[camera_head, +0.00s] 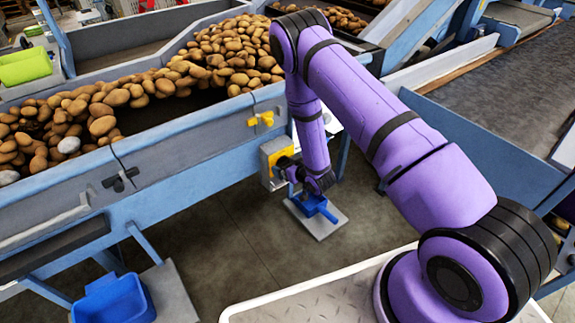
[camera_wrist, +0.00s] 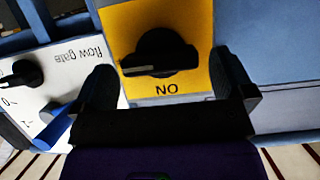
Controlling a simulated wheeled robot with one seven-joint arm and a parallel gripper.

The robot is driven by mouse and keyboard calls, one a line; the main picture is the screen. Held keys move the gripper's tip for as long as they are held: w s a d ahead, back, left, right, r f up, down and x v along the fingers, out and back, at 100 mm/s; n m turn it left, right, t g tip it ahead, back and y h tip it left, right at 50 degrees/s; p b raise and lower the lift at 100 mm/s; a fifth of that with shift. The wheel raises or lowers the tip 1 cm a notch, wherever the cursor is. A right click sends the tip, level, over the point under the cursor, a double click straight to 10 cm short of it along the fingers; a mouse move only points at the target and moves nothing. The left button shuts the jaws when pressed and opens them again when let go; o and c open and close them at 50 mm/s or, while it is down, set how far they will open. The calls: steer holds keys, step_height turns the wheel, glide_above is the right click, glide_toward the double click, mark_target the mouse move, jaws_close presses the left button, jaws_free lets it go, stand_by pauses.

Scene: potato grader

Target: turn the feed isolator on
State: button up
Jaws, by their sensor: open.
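The feed isolator (camera_wrist: 137,25) is a yellow plate with a black rotary knob (camera_wrist: 165,48) in the wrist view. Its bar lies roughly crosswise in the picture, with a pale mark toward the left end. The word ON shows upside down below the knob. My gripper (camera_wrist: 162,68) is open, one dark finger on each side of the plate. The knob stands between the fingers, and I cannot tell whether they touch it. In the head view the yellow isolator box (camera_head: 271,150) is on the machine's side, with my gripper (camera_head: 285,168) in front, partly hiding it.
Left in the wrist view is a white "flow gate" plate (camera_wrist: 40,70) with a black knob (camera_wrist: 20,75) and a blue handle (camera_wrist: 62,122). The head view shows potatoes (camera_head: 215,60) on the grader, a yellow fitting (camera_head: 261,119) and a blue tub (camera_head: 115,300).

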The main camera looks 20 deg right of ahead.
steer(key=shift+w+a+f, duration=0.1)
steer(key=shift+w, duration=0.15)
steer(key=c, duration=0.9)
